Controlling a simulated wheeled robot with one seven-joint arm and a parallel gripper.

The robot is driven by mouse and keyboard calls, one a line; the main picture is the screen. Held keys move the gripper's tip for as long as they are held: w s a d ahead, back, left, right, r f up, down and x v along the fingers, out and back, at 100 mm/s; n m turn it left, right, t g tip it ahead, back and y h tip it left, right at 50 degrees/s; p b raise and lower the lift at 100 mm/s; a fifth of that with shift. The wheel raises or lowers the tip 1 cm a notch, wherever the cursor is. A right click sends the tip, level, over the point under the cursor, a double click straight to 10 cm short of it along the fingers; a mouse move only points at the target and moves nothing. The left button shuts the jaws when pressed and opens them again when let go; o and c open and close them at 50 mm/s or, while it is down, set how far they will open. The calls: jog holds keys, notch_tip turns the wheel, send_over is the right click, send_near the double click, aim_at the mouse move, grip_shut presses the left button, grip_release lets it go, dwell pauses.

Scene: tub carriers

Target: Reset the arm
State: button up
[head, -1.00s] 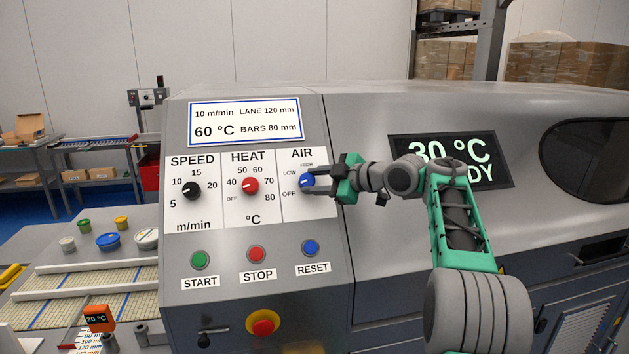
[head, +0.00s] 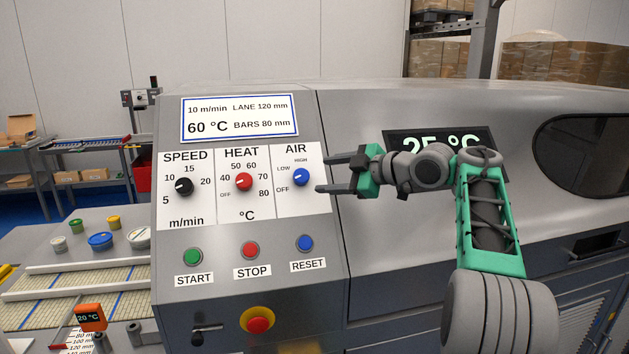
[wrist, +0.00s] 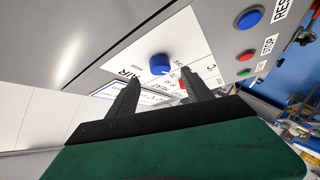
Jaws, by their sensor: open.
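My gripper (head: 330,174) is open and empty. Its two dark fingers point left at the control panel, just to the right of the blue AIR knob (head: 301,177), and a gap shows between fingers and knob. In the wrist view the blue AIR knob (wrist: 159,63) lies beyond and between the two open fingers (wrist: 158,95). The AIR knob's pointer aims to the left, near LOW. My arm reaches in from the lower right, bent at the elbow, and hides part of the dark display (head: 400,139), which reads about 25 °C.
The panel also has the black SPEED knob (head: 183,187), the red HEAT knob (head: 243,182), START, STOP and RESET buttons, and a red emergency button (head: 258,320). Tubs stand on the belt table at left. Space before the panel's lower part is free.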

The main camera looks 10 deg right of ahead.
jog(key=shift+s+d+r, duration=0.2)
jog(key=shift+s+d, duration=0.1)
jog(key=shift+s, duration=0.15)
jog(key=shift+a, duration=0.1)
jog(key=s+a+f+m+g+h, duration=0.3)
jog(key=s+a+f+m+h, duration=0.3)
jog(key=s+a+f+m, duration=0.45)
jog(key=s+d+f+m+g+h, duration=0.1)
jog(key=s+d+f+m+g, duration=0.1)
jog(key=s+f, duration=0.7)
jog(key=s+d+f+m+g+h, duration=0.2)
jog(key=s+f+m, duration=0.2)
jog(key=s+f, duration=0.5)
jog(key=s, duration=0.3)
jog(key=shift+s+f, duration=0.4)
jog(key=shift+c, duration=0.3)
